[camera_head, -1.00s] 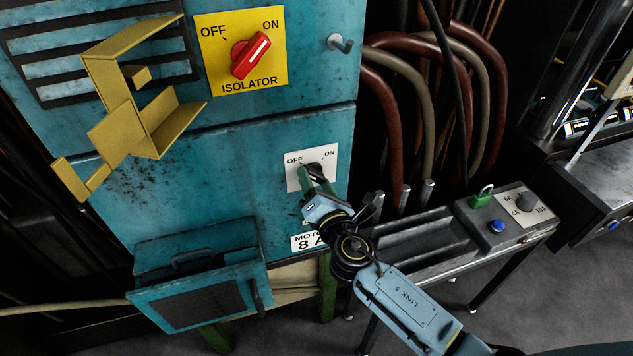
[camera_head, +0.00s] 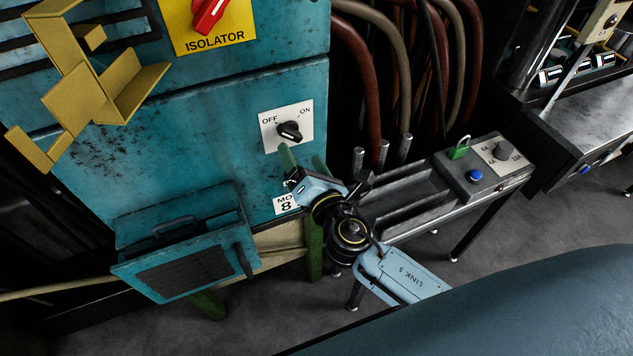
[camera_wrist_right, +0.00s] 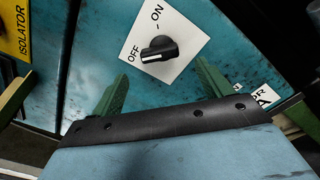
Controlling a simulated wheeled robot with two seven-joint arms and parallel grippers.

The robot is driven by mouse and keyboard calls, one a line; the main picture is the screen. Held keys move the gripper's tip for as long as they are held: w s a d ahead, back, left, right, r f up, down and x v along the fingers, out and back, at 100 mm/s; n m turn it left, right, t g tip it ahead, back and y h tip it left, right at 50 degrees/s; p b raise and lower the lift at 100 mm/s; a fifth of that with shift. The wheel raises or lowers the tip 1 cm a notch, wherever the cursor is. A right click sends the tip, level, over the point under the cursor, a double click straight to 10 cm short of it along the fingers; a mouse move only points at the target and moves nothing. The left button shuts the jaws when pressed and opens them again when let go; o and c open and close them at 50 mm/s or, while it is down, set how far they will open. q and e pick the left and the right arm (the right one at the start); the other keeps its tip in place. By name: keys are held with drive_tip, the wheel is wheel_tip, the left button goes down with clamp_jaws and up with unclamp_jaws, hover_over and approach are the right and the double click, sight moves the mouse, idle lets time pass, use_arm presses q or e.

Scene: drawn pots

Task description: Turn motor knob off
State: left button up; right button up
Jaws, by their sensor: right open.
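The motor knob (camera_head: 290,131) is black and sits on a white OFF/ON plate (camera_head: 303,112) on the teal cabinet. It also shows in the right wrist view (camera_wrist_right: 160,48). Its handle lies along the line to the OFF mark, with one end beside that word. My right gripper (camera_head: 303,158) is open and empty, with its green fingers just below the knob and apart from it. In the right wrist view the two fingers (camera_wrist_right: 160,75) stand on either side below the knob. My left gripper is not in view.
A red isolator knob (camera_head: 208,14) on a yellow plate is above. A yellow bracket (camera_head: 65,100) sticks out at upper left. A teal box (camera_head: 190,275) juts out below.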

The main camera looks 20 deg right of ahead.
drive_tip(key=s+b, duration=0.1)
drive_tip(key=s, duration=0.6)
drive_tip(key=shift+s+d, duration=0.15)
drive_tip(key=shift+s, duration=0.1)
drive_tip(key=s+d+f+m+g+b, duration=0.2)
drive_tip(key=s+f+m+g, duration=0.1)
drive_tip(key=f, duration=0.9)
drive_tip(key=s+d+f+m+g+b, duration=0.2)
drive_tip(key=f+m+g, duration=0.15)
drive_tip(key=f, duration=0.85)
drive_tip(key=s+d+f+m+g+b, duration=0.1)
drive_tip(key=s+d+f+m+g, duration=0.2)
drive_tip(key=f, duration=0.9)
drive_tip(key=s+d+f+m+g+b, duration=0.1)
drive_tip(key=s+f+m+g+b, duration=0.1)
drive_tip(key=s+f+m, duration=0.6)
drive_tip(key=s+d+f+m+g+b, duration=0.1)
drive_tip(key=s+f+m+g+b, duration=0.2)
drive_tip(key=s+f, duration=1.1)
drive_tip(key=s+m+g, duration=0.2)
drive_tip(key=s+m, duration=0.2)
drive_tip(key=s, duration=0.2)
drive_tip(key=shift+d+f+m+h, duration=0.25)
drive_tip(key=shift+d+m+h, duration=0.05)
drive_tip(key=shift+d+m, duration=0.05)
drive_tip(key=shift+g, duration=0.25)
